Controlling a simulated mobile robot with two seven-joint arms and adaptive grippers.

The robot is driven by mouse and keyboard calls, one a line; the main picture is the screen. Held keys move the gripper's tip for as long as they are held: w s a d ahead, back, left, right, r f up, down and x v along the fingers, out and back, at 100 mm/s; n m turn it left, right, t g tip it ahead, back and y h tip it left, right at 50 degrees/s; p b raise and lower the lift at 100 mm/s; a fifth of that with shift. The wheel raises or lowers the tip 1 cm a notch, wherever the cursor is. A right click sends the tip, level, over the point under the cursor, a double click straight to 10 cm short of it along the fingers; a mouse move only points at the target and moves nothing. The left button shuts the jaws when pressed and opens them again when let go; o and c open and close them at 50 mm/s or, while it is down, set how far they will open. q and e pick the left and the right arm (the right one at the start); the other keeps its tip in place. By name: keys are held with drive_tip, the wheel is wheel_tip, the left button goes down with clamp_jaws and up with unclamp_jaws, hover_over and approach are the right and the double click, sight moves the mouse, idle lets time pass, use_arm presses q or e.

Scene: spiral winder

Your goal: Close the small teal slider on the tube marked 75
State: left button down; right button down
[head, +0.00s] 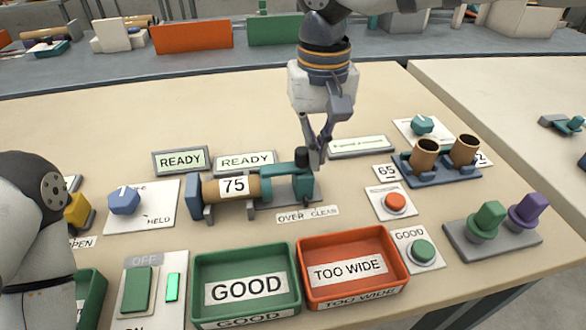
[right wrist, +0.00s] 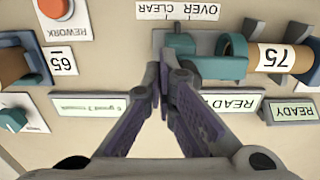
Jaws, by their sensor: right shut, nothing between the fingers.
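The brown tube marked 75 (head: 237,187) lies in a holder on the table, with a blue end stop at its left. It also shows in the right wrist view (right wrist: 272,57). The teal slider (head: 302,187) is at the tube's right end, with a black knob (head: 302,155) on top. In the right wrist view the teal slider (right wrist: 216,66) is beyond my fingertips. My right gripper (head: 316,158) is shut and empty, pointing down at the knob's right side; its fingertips (right wrist: 164,85) partly hide the slider's end. I cannot tell whether they touch. My left gripper is not in view.
In front stand a green GOOD tray (head: 246,312) and an orange TOO WIDE tray (head: 305,245). READY displays (head: 180,161) stand behind the tube. A blue rack (head: 435,175) with two brown cups is at right. An OVER/CLEAR label (head: 308,214) lies before the slider.

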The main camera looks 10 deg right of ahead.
drive_tip(key=shift+a, duration=0.7)
drive_tip(key=shift+d, duration=0.15)
idle(1.0)
